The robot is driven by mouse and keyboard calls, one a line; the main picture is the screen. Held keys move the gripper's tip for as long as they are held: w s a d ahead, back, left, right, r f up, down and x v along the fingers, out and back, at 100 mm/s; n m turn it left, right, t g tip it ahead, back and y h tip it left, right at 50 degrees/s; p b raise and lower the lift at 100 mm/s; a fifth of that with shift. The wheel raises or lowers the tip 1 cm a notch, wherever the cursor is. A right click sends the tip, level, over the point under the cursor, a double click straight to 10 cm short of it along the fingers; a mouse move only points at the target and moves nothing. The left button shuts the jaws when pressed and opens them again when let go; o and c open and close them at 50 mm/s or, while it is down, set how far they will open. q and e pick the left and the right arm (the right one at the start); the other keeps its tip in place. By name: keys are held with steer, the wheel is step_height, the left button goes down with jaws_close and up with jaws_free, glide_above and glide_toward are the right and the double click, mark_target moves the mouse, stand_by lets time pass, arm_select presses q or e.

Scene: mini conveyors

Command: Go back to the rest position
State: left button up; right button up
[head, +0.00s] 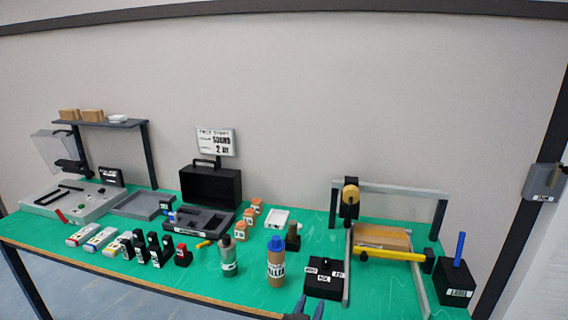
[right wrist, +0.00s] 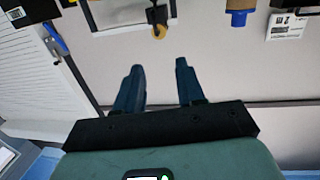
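My right gripper (head: 311,304) shows at the bottom edge of the head view, just in front of the table edge. In the right wrist view its two blue fingers (right wrist: 159,80) stand apart with nothing between them, so it is open and empty. My left gripper is in neither view. The green table top (head: 140,258) lies in front of me with things spread over it.
At right are a frame (head: 400,190), a yellow bar (head: 390,254) and a block with a blue stick (head: 455,284). A black case (head: 210,185) stands behind.

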steer(key=s+d+f+n+g+y, duration=0.1)
steer(key=d+f+g+y, duration=0.1)
steer(key=f, duration=0.7)
steer(key=s+d+f+n+g+y, duration=0.1)
steer(key=d+f+g+y, duration=0.15)
steer(key=f, duration=0.75)
steer(key=s+d+f+g+y, duration=0.25)
steer(key=s+f+g, duration=0.25)
steer(key=s+f, duration=0.85)
steer(key=s+f+m+g+y, duration=0.1)
steer(key=s+f+g, duration=0.2)
steer(key=s, duration=0.8)
steer(key=s+f+m+g+y+p, duration=0.1)
steer(key=s+f+g, duration=0.2)
steer(key=s, duration=0.8)
steer(key=shift+s+a+g+y, duration=0.3)
steer(key=shift+s+g+y, duration=0.1)
steer(key=shift+g, duration=0.45)
steer(key=shift+d, duration=0.1)
